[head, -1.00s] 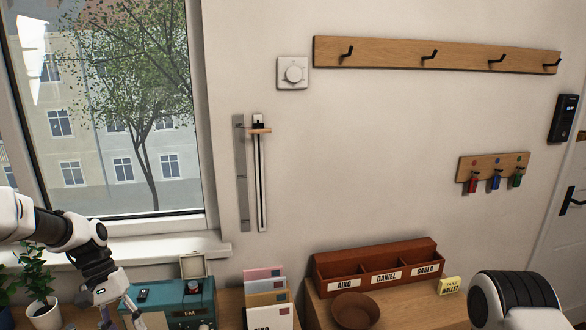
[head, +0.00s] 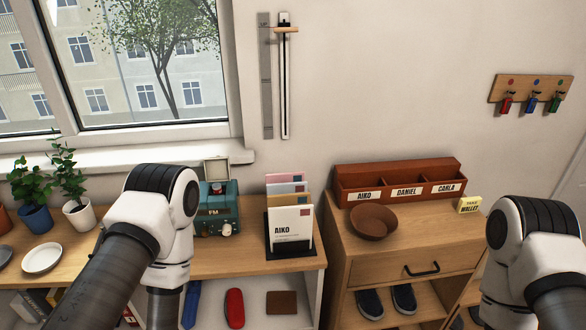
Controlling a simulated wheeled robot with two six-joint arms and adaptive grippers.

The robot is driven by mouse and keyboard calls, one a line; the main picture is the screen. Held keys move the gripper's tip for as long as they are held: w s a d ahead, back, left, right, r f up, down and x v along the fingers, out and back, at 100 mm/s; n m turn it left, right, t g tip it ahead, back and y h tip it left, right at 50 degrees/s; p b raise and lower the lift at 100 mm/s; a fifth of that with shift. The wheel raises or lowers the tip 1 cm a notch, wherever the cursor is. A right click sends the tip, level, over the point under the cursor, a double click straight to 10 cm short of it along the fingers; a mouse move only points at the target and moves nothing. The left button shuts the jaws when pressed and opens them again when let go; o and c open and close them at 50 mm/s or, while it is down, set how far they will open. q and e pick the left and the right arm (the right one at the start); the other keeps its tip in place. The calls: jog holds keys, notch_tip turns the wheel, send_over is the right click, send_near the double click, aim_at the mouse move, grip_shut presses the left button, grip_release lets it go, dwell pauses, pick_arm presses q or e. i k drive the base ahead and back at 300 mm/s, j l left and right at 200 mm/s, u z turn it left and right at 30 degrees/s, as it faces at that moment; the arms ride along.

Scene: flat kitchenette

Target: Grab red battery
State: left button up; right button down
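I cannot clearly make out a red battery. A teal radio (head: 222,222) marked FM stands on the left wooden counter with its cream lid (head: 217,171) raised. A small dark reddish piece shows in the radio's top opening, too small to identify. My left arm rises in front of the radio's left side and hides part of it. The fingers of my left gripper do not show. My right arm is at the lower right, and its gripper does not show either.
A letter holder (head: 290,250) stands right of the radio. A brown bowl (head: 373,222), a sorter box (head: 398,182) and a yellow note (head: 469,205) are on the right cabinet. Potted plants and a white plate (head: 42,257) are at left. A red case (head: 234,307) lies on the shelf below.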

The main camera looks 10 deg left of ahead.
aim_at(217, 188)
jog(key=u, duration=0.9)
